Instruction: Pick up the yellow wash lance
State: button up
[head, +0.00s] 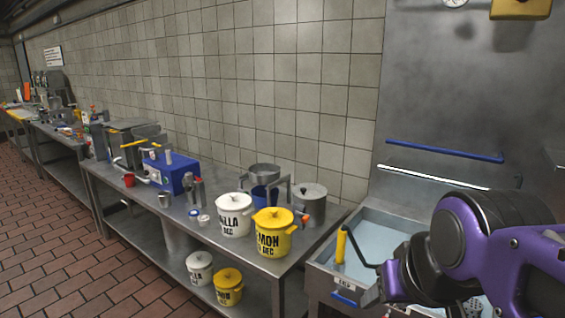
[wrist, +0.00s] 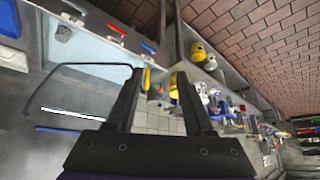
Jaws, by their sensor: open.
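The yellow wash lance (head: 341,246) shows in the head view at the left side of the sink, its yellow grip roughly upright. A thin dark bent tube runs from it toward my arm. My gripper (head: 372,290) is at the sink's front, to the right of and below the yellow grip. In the wrist view my gripper (wrist: 158,78) is open, its two dark fingers apart. A small part of the yellow grip (wrist: 147,79) shows beside the left fingertip; I cannot tell whether they touch. The dark tube arches across the left of that view.
The sink (head: 385,240) lies under and behind my gripper. To its left, a steel table (head: 160,215) carries a white bucket (head: 234,216), a yellow bucket (head: 271,235), pots and a blue machine (head: 172,174). A blue rail (head: 445,151) and a white rail (head: 432,177) are above the sink.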

aim_at(341, 235)
jog(key=z, duration=0.4)
jog(key=i+j+z, duration=0.15)
jog(key=z, duration=0.65)
jog(key=i+j, duration=0.1)
jog(key=j, duration=0.5)
jog(key=i+j, duration=0.15)
jog(key=j, duration=0.15)
jog(key=j+u, duration=0.25)
jog(key=j, duration=1.1)
jog(key=i+l+z, duration=0.25)
jog(key=l, duration=0.25)
jog(key=i, duration=0.1)
